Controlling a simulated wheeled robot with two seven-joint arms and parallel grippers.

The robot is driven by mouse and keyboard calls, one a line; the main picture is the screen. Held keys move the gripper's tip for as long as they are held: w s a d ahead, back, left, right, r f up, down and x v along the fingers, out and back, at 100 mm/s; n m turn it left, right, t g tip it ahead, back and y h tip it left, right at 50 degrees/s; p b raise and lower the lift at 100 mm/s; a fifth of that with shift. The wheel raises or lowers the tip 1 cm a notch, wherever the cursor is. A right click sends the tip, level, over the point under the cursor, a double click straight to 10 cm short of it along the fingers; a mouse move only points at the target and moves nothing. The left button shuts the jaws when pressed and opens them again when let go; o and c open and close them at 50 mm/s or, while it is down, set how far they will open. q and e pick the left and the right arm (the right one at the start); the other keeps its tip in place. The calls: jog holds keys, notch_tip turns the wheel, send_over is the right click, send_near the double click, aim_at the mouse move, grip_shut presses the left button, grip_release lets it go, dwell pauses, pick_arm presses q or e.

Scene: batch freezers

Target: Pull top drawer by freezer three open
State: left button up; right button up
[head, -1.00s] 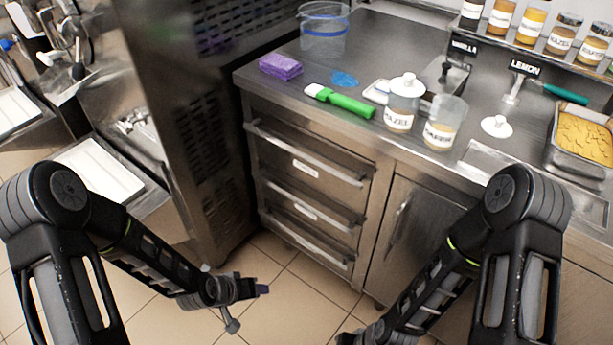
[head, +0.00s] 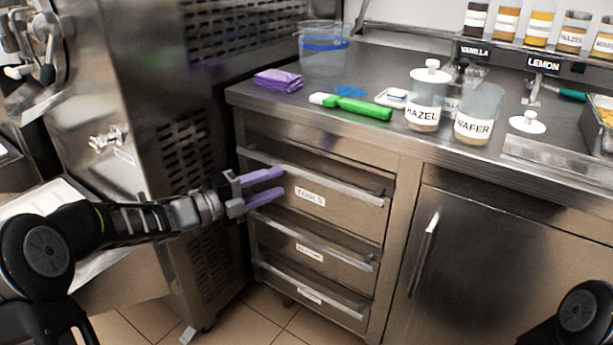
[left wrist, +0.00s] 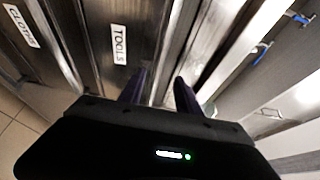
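The top drawer (head: 335,210) under the counter has a label reading TOOLS and a long metal bar handle (head: 330,183) along its upper edge. It looks shut. My left gripper (head: 280,183) has two purple fingers, spread apart, in front of the drawer near the left part of the handle. In the left wrist view, the open fingers (left wrist: 160,88) point at the drawer front, with the TOOLS label (left wrist: 119,44) to their left. I cannot tell whether they touch the handle. My right gripper is out of view; only part of that arm shows at the lower right.
Two more drawers (head: 310,250) lie below, and a cupboard door (head: 480,265) stands to the right. A large vented machine (head: 195,130) is close on the left. The counter holds a purple cloth (head: 278,80), a green-handled tool (head: 362,107) and labelled jars (head: 423,117).

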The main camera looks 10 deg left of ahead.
aim_at(299, 175)
pick_arm(q)
jog(key=shift+b+x, duration=0.7)
jog(key=shift+x, duration=3.25)
jog(key=shift+f, duration=0.1)
jog(key=shift+c, duration=0.3)
grip_shut()
